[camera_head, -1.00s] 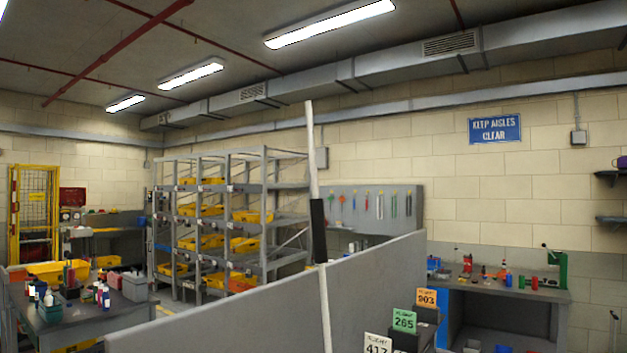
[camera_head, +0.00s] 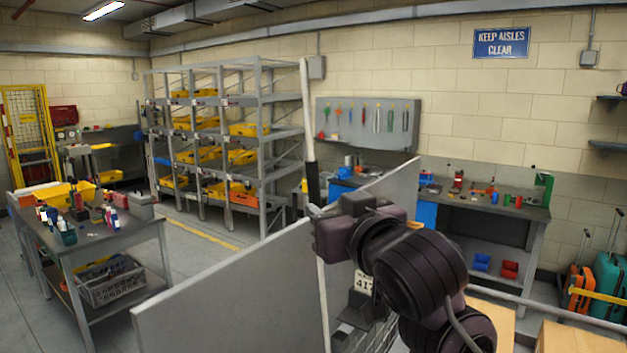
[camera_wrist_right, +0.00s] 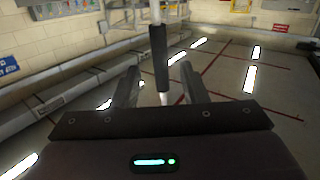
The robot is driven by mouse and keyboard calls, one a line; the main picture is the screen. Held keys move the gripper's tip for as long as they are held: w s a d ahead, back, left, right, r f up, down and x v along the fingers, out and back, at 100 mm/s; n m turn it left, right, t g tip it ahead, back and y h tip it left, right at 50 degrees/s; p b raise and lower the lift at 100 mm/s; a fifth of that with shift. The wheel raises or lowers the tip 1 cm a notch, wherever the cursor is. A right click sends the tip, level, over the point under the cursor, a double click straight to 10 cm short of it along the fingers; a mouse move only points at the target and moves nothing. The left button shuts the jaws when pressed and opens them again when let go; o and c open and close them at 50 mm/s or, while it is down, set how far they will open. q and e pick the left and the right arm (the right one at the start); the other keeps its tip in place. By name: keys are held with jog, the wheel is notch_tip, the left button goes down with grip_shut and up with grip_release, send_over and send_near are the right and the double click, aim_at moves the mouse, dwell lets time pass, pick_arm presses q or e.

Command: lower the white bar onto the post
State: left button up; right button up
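The white bar (camera_head: 306,110) stands nearly upright in the middle of the head view, leaning slightly. It has a black sleeve (camera_head: 313,184) partway up, and its lower part shows in front of a grey panel. My right gripper (camera_head: 317,210) is at the sleeve's lower end. In the right wrist view, the black sleeve (camera_wrist_right: 159,58) lies between the two separated fingers of my right gripper (camera_wrist_right: 160,88), with a gap on each side. The gripper looks open, not closed on the bar. I cannot make out the post. My left gripper is not in view.
The grey panel (camera_head: 235,295) stands close in front, below the bar. A workbench (camera_head: 95,240) is at left, shelving (camera_head: 262,150) with yellow bins behind, and another bench (camera_head: 480,205) at right. A number sign (camera_head: 363,284) is beside my right arm.

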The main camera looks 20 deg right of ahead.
aim_at(317, 186)
jog(key=w, duration=0.2)
jog(key=w+r+p, duration=0.1)
jog(key=w, duration=0.1)
jog(key=w+r+p, duration=0.1)
jog(key=w, duration=0.1)
jog(key=shift+w+a, duration=0.2)
jog(key=shift+w, duration=0.05)
jog(key=shift+w+a+f, duration=0.1)
jog(key=shift+w+f, duration=0.05)
jog(key=shift+w, duration=0.25)
grip_shut()
